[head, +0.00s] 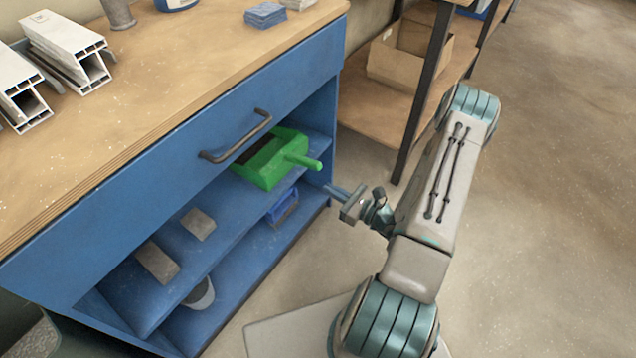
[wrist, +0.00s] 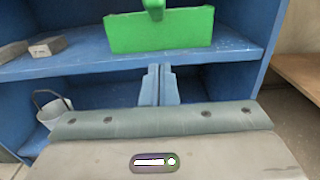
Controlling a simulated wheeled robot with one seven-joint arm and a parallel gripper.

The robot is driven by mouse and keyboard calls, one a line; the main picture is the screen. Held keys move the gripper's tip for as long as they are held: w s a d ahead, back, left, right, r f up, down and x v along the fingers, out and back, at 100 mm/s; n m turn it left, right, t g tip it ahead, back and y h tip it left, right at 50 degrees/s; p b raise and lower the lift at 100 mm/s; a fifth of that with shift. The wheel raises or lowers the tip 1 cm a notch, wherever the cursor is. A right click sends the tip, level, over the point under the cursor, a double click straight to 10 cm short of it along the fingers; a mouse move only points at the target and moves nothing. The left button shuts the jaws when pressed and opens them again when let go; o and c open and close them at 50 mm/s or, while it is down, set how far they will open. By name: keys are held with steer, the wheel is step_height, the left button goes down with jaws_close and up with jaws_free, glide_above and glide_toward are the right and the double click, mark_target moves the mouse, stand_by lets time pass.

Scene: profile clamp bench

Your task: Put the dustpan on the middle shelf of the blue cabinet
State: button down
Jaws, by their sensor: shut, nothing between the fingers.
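The green dustpan (head: 268,160) rests on the middle shelf (head: 222,238) of the blue cabinet (head: 125,222), at its right end. Its handle points out over the shelf's front edge. In the wrist view the dustpan (wrist: 160,32) sits on the shelf (wrist: 95,63) beyond the fingers, its handle toward the camera. My gripper (head: 332,188) is in front of the cabinet's right end, apart from the dustpan and lower than its handle. In the wrist view the fingers (wrist: 159,72) are together with nothing between them.
Two grey blocks (head: 198,224) (head: 156,262) lie on the same shelf to the left. A bucket (head: 200,295) and a blue item (head: 283,208) are on the bottom level. A drawer handle (head: 236,137) juts out above. A rack with a cardboard box (head: 408,58) stands at right. Open floor lies in front.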

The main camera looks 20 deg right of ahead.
mark_target(288, 166)
steer(key=b+x, duration=0.3)
steer(key=x, duration=0.8)
steer(key=shift+w+a, duration=0.15)
steer(key=shift+a, duration=0.05)
steer(key=shift+w+a+r, duration=0.1)
steer(key=shift+w+a, duration=0.25)
steer(key=shift+w, duration=0.2)
steer(key=x, duration=0.4)
steer(key=shift+s, duration=0.1)
